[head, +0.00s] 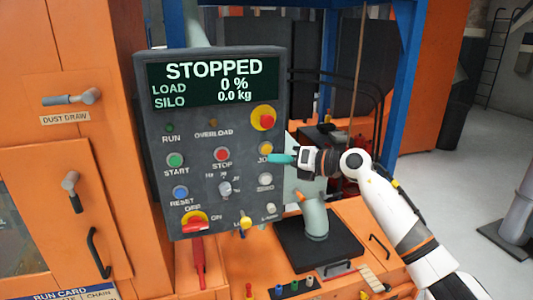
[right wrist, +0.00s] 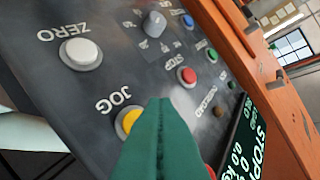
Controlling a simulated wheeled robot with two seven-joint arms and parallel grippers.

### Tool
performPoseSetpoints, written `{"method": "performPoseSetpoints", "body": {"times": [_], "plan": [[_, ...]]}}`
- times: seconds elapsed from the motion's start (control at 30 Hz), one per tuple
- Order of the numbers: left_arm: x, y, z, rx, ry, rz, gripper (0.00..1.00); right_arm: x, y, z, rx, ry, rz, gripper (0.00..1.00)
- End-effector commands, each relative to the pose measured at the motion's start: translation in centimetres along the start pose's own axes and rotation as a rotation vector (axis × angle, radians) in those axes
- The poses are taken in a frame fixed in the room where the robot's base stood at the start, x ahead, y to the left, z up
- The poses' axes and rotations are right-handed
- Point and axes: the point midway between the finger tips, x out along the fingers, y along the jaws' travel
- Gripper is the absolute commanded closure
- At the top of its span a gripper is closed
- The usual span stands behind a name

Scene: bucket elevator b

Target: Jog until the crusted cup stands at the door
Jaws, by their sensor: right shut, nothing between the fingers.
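The yellow JOG button (head: 265,148) is on the grey control panel (head: 147,125). It also shows in the right wrist view (right wrist: 128,119), partly covered by my fingers. My right gripper (head: 280,159) is shut and empty, its teal fingertips right at the JOG button. I cannot tell whether they touch it. The panel display (head: 212,80) reads STOPPED, load 0 % and silo 0.0 kg. No crusted cup can be made out. My left gripper is not in view.
Near JOG are the red STOP (head: 222,154), green START (head: 175,160), white ZERO (head: 265,180) and a red-yellow emergency button (head: 265,117). A red switch handle (head: 197,228) sticks out below. A black mat (head: 335,250) bears a grey-green object with an orange tip.

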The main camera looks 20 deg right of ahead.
Motion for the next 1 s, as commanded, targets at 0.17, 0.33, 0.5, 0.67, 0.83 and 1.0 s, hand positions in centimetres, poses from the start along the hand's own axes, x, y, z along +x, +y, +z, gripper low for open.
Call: {"method": "performPoseSetpoints", "body": {"times": [0.17,0.33,0.5,0.67,0.83,1.0], "plan": [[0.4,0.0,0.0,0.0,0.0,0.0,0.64,1.1,0.9,-0.9,0.001,0.001,0.0,1.0],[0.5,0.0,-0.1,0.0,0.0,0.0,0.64,1.6,1.1,-1.2,0.0,-0.001,0.0,1.0],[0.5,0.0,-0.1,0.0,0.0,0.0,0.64,1.6,1.2,-1.2,-0.001,-0.001,0.0,1.0],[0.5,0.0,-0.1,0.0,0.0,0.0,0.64,1.6,1.2,-1.2,-0.001,0.0,0.0,1.0],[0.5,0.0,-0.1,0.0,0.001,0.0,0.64,1.6,1.2,-1.2,0.0,0.0,0.001,1.0],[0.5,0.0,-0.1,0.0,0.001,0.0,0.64,1.6,1.2,-1.2,0.0,0.0,0.001,1.0]]}}
